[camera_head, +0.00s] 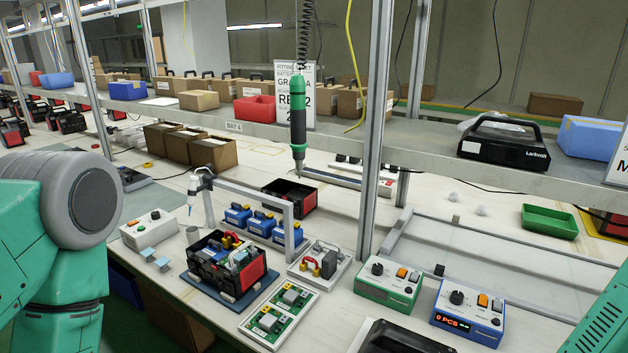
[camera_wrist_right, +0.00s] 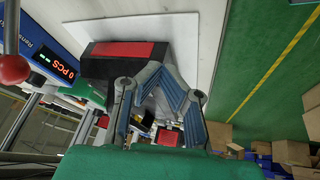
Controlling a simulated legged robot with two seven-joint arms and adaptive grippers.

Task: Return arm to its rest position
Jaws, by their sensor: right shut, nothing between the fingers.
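My right gripper (camera_wrist_right: 151,78) shows in the right wrist view with its grey-blue fingers shut and nothing between them. Beyond the fingers, a black case with a red panel (camera_wrist_right: 125,49) lies on a white surface; I cannot tell how far it is from them. In the head view, a teal part of my right arm (camera_head: 603,325) shows at the lower right edge, and its gripper is out of that picture. My left arm (camera_head: 75,215) comes in at the left edge with a grey joint and teal links. My left gripper is not in view.
The bench holds an open black battery case (camera_head: 225,275), a green control box (camera_head: 388,288) and a blue control box (camera_head: 467,312). A green-and-black screwdriver (camera_head: 297,125) hangs above it. A metal post (camera_head: 376,130) stands mid-bench. In the wrist view, cartons (camera_wrist_right: 292,152) stand on the green floor.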

